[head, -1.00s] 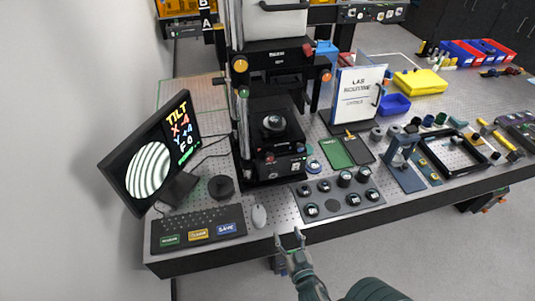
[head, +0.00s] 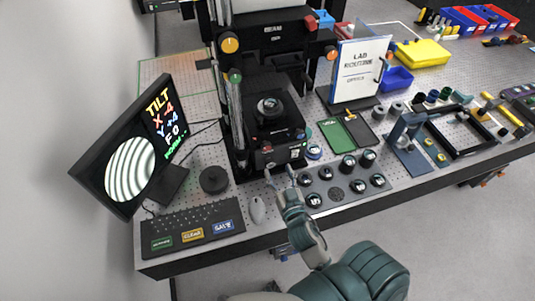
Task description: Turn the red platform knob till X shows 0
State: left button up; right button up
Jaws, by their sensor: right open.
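The red platform knob (head: 267,150) is a small red knob on the front of the black platform base (head: 290,153), below the round stage (head: 268,107). The monitor (head: 140,150) at the left shows TILT with X -4 and Y +4, beside a striped fringe disc. My right gripper (head: 281,174) is open and empty, its fingers pointing at the platform's front. It is just in front of and below the red knob, apart from it as far as I can tell. My left gripper is out of view.
A tall column rises behind.

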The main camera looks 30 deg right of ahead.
aim_at(268, 148)
jog(key=x, duration=0.2)
jog(key=p+x, duration=0.1)
jog(key=x, duration=0.3)
jog(key=shift+w+d, duration=0.25)
jog(key=shift+d, duration=0.1)
jog(key=w, duration=0.1)
jog(key=w+a, duration=0.1)
jog(key=w+p, duration=0.1)
jog(key=shift+w+a+r, duration=0.15)
jog(key=shift+a, duration=0.25)
jog(key=shift+d, duration=0.75)
jog(key=shift+c, duration=1.3)
jog(key=shift+d, duration=0.25)
jog(key=c, duration=0.8)
jog(key=shift+a, duration=0.1)
jog(key=shift+c, duration=0.5)
jog(key=shift+a, duration=0.4)
jog(key=shift+d, duration=0.1)
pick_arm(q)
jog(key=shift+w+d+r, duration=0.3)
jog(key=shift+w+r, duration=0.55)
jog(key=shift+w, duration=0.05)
pick_arm(e)
jog(key=shift+d, duration=0.15)
